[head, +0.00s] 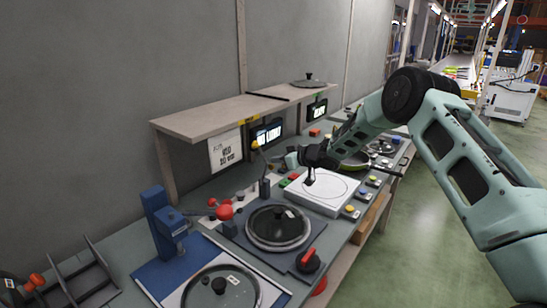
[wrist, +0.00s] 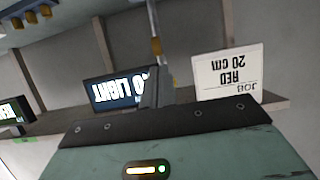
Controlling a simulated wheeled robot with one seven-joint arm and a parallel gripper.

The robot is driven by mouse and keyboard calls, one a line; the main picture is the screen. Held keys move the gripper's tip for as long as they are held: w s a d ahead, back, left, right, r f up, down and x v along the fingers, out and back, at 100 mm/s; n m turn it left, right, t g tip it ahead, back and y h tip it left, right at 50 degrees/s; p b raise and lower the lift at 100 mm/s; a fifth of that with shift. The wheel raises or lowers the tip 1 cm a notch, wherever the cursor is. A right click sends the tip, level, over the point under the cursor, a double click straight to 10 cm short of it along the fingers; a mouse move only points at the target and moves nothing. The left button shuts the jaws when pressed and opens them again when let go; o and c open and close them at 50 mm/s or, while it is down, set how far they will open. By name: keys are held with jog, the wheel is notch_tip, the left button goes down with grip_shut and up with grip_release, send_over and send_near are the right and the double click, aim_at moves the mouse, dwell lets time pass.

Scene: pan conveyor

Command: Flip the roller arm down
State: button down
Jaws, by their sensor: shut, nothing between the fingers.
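The roller arm (head: 262,165) appears to be the thin arm standing up from a dark post beside the pan station, with a yellow tip at its top. In the wrist view what appears to be the same arm (wrist: 155,30) shows as a slim metal rod with brownish bands, just beyond my fingers. My gripper (head: 290,160) is shut and empty, to the right of the raised arm at about its height. The wrist view shows its closed fingers (wrist: 153,92) close to the rod; I cannot tell whether they touch.
A lidded pan (head: 277,227) sits below the roller post, with a red knob (head: 308,261) at front. Red ball handles (head: 225,212) and a blue press (head: 160,220) stand left. A white plate station (head: 320,190) lies under my arm. A shelf (head: 215,113) with displays runs behind.

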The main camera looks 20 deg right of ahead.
jog(key=shift+x, duration=1.25)
jog(key=shift+s+f, duration=0.1)
